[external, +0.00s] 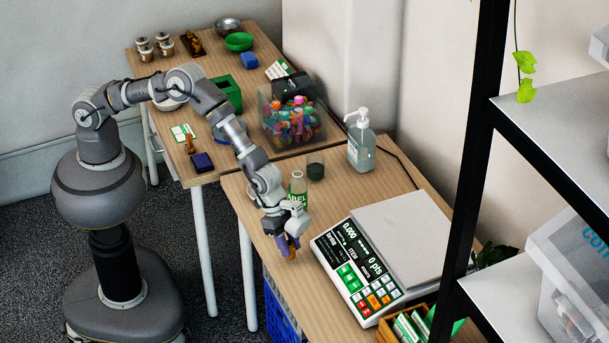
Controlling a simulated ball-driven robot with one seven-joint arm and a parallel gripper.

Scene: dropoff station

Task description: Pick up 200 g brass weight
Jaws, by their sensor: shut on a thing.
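My gripper (287,247) is low over the front table, just left of the scale, with its fingers pointing down. It is shut on a small orange-brown thing (291,254) that looks like the brass weight. The fingers hide part of it, and its 200 g marking cannot be read. I cannot tell whether it touches the tabletop. Another brass-coloured piece (190,144) stands on the rear table, and several more brass-coloured pieces (194,42) stand in a dark holder at the back.
A digital scale (409,232) with a bare plate stands right of my gripper. A labelled bottle (298,186) is close behind the wrist, with a dark cup (316,166) and pump bottle (361,142) beyond. A clear bin (290,117) of colourful items stands behind. Black shelving (474,130) is at right.

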